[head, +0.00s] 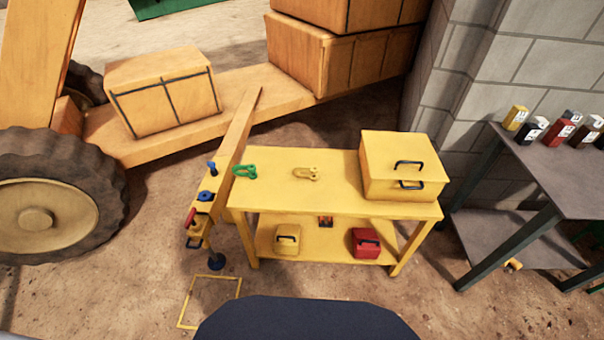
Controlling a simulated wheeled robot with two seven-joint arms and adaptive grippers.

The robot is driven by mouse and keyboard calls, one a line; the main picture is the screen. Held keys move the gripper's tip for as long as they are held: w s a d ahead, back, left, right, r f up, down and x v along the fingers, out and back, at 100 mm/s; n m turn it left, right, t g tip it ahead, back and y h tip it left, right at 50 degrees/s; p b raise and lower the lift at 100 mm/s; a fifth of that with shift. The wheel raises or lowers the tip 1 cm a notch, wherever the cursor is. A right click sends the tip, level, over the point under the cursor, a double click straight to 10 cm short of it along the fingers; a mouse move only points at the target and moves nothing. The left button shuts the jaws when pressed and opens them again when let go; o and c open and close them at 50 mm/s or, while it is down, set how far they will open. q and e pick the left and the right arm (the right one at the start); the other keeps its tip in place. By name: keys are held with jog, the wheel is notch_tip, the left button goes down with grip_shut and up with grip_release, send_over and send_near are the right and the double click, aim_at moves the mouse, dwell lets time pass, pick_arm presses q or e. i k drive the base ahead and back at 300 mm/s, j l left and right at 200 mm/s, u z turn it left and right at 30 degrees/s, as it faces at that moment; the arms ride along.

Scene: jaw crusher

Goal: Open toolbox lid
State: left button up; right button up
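A yellow toolbox (402,172) stands on the right end of the yellow workbench (290,207). Its lid is down, with one dark handle on top and another on the front. Two smaller boxes sit on the bench's lower shelf: a yellow one (286,240) and a red one (366,243), both with dark handles. Neither of my grippers is in view.
A green shackle (244,171) and a yellow shackle (306,173) lie on the bench top, left of the toolbox. A grey table (570,185) with several small containers stands at the right, by a block wall (505,80). A large wheel (50,200) is at the left.

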aim_at(399, 157)
jog(key=k+z, duration=0.1)
jog(key=z, duration=0.75)
